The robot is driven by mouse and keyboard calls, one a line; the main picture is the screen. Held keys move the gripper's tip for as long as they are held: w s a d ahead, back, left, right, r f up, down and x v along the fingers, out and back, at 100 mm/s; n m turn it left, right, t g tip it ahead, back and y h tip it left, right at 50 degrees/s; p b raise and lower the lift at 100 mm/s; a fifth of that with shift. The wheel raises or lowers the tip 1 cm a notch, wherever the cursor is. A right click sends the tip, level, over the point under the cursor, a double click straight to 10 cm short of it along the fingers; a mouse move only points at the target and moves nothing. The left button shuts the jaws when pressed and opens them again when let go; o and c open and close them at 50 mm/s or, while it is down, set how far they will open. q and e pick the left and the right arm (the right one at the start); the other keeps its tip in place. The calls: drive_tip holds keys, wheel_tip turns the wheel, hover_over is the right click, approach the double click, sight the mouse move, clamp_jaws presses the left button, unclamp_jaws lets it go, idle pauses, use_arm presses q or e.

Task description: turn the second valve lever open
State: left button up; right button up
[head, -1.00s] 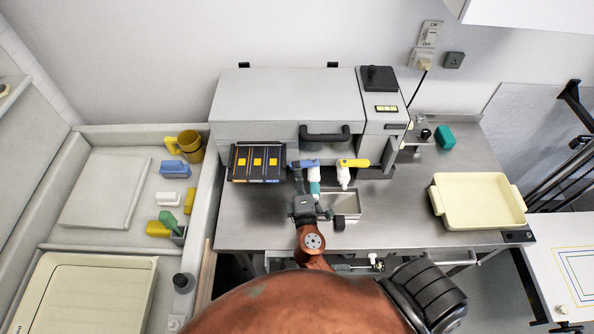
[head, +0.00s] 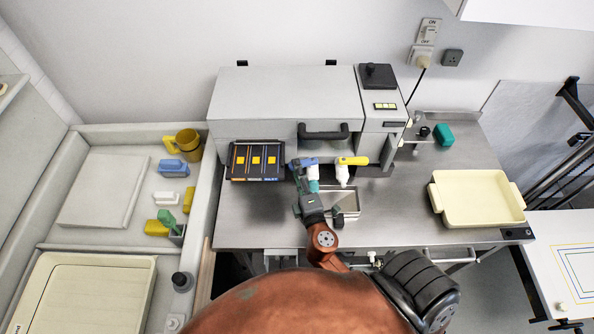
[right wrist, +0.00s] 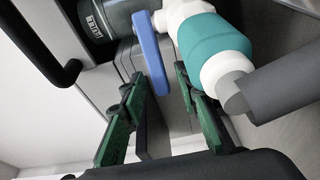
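Two valves hang at the front of the grey machine. The left one has a blue lever (head: 307,161) over a white and teal body; the right one has a yellow lever (head: 352,161) over a white body (head: 343,175). My right gripper (head: 298,171) is at the left end of the blue lever, covering part of it in the head view. In the right wrist view its green fingers (right wrist: 160,80) are apart, with the blue lever (right wrist: 150,60) at the gap between their tips. The teal collar (right wrist: 217,45) is just right of the fingers. My left gripper is out of view.
A black rack with yellow-marked bottles (head: 256,161) stands left of the blue valve. A small metal tray (head: 350,203) is below the valves. A black handle (head: 323,135) sticks out above them. A cream tray (head: 478,198) is at the right; steel counter between is clear.

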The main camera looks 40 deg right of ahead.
drive_tip(key=v, duration=1.2)
idle(0.3)
